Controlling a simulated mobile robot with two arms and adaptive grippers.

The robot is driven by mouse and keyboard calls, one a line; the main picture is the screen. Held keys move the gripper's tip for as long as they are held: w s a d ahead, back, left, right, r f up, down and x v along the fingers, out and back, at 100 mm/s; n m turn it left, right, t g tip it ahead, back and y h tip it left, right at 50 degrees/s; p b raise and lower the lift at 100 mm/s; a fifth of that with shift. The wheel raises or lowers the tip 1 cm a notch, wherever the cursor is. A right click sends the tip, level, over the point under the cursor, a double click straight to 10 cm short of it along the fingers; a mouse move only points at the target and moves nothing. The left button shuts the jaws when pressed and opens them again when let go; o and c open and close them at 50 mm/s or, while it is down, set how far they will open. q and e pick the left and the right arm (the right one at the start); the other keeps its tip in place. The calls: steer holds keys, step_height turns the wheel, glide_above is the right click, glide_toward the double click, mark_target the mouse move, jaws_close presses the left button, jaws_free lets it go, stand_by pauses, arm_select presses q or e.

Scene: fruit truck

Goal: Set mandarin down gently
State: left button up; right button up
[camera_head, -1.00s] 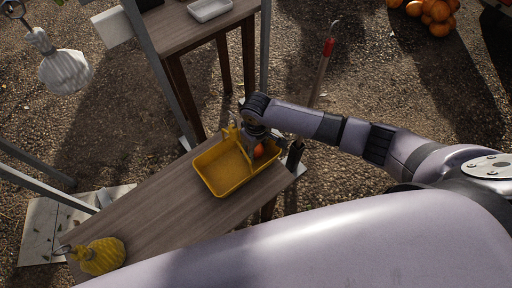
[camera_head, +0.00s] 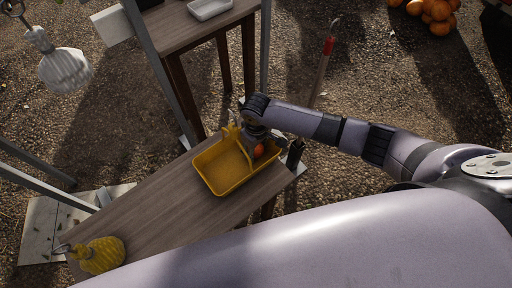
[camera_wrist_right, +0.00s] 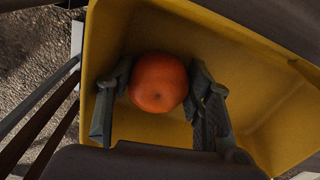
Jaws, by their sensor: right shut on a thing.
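The mandarin (camera_head: 259,150) is a small orange fruit at the right end of the yellow basket (camera_head: 222,185). In the right wrist view the mandarin (camera_wrist_right: 158,83) sits between the two dark fingers of my right gripper (camera_wrist_right: 160,98), with the walls of the yellow basket (camera_wrist_right: 270,75) around it. My right gripper (camera_head: 259,148) reaches down into the basket and is shut on the mandarin. I cannot tell whether the mandarin touches the basket floor. My left gripper is not in view.
The basket stands on a wooden table (camera_head: 150,215). A yellow net bag (camera_head: 101,255) lies at the table's left end. A second table (camera_head: 185,25) with a white tray (camera_head: 209,9) stands behind. A white net bag (camera_head: 64,68) hangs at upper left. Metal posts stand close to the table.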

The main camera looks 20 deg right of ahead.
steer(key=o, duration=1.4)
steer(key=shift+c, duration=0.2)
step_height(320, 180, up, 13)
steer(key=p, duration=1.4)
steer(key=shift+p, duration=0.3)
steer(key=shift+f, duration=0.1)
